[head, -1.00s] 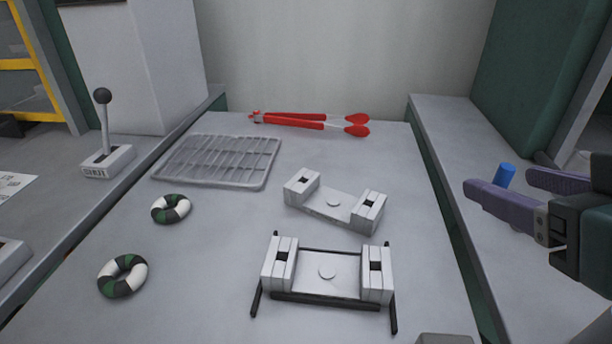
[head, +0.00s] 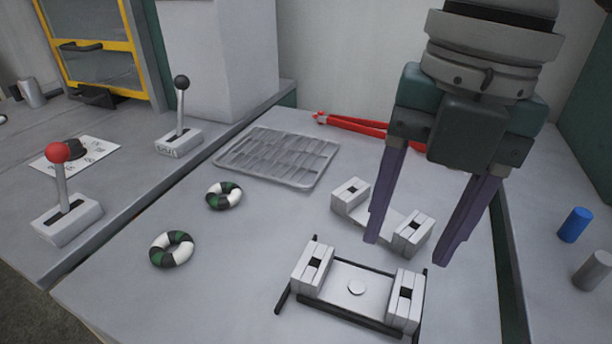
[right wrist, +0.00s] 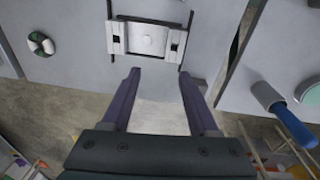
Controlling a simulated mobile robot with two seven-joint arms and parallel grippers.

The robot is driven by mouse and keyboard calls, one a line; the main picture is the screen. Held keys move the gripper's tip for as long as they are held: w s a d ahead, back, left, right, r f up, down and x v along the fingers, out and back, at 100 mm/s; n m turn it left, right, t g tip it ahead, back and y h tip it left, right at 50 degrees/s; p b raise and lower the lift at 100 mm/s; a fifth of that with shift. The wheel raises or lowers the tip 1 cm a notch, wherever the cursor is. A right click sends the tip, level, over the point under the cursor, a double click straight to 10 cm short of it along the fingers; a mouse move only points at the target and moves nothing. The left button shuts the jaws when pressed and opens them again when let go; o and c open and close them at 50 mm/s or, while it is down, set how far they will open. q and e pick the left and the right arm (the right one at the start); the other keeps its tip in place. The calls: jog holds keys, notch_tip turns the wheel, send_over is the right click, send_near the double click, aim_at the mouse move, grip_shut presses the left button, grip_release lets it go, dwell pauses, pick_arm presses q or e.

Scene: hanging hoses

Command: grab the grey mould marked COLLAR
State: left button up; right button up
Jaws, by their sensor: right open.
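Two grey moulds with raised blocks at both ends lie on the grey table. The back mould (head: 349,196) is partly hidden behind my right gripper's fingers. The front mould (head: 340,279) sits between black rails and also shows in the right wrist view (right wrist: 130,42). I can read no COLLAR mark on either. My right gripper (head: 407,251) is open and empty, its purple fingers pointing down. In the head view its tips overlap the back mould; I cannot tell their height. In the right wrist view the tips (right wrist: 160,75) lie short of the front mould. My left gripper is out of view.
Two striped rings (head: 171,249) lie left of the moulds. A wire rack (head: 277,157) and red-handled tongs (head: 352,124) are behind. Levers with red (head: 66,190) and black (head: 180,120) knobs stand on the left counter. A blue cylinder (head: 575,225) stands on the right.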

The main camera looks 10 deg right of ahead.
aim_at(404, 285)
jog(key=shift+h, duration=0.5)
jog(key=f, duration=0.3)
jog(key=d+f, duration=0.1)
jog(key=f, duration=0.5)
jog(key=shift+w+d+f, duration=0.2)
jog(key=shift+d+f, duration=0.1)
jog(key=shift+f, duration=0.1)
jog(key=shift+c, duration=0.3)
jog(key=c, duration=0.9)
jog(key=shift+r, duration=0.1)
grip_shut()
